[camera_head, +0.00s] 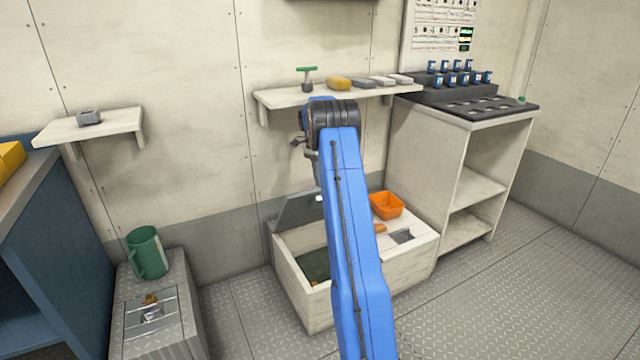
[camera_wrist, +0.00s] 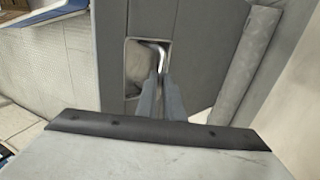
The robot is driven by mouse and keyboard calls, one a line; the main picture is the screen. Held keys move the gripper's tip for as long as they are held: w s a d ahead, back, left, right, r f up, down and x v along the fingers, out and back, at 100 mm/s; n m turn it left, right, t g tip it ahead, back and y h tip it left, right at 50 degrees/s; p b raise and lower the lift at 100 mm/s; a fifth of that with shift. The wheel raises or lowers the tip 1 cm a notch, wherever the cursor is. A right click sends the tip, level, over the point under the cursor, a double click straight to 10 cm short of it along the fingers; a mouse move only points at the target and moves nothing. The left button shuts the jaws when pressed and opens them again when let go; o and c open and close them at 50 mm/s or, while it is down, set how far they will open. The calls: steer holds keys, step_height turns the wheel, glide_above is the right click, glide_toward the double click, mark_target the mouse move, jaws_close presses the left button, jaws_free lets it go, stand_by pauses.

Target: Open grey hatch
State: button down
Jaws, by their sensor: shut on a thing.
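The grey hatch (camera_head: 298,212) is raised and tilted up at the back left of a low white locker (camera_head: 308,308). The opening beneath it shows a dark interior. In the wrist view the hatch (camera_wrist: 195,45) fills the upper middle, with a recess holding a shiny metal handle (camera_wrist: 150,47). My gripper (camera_wrist: 161,80) reaches into the recess and is shut on the handle. The exact contact at the fingertips is small and partly hidden. In the head view my arm hides most of my gripper and part of the locker.
An orange bin (camera_head: 387,205) stands on the locker's right top, near a small dark recess (camera_head: 401,237). A wall shelf (camera_head: 285,97) with small items is above. A white cabinet (camera_head: 432,170) is at right. A green mug (camera_head: 147,253) stands left. Floor at right is clear.

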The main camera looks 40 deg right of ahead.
steer(key=shift+w+a+f, duration=0.1)
steer(key=shift+a+f, duration=0.05)
steer(key=shift+f, duration=0.25)
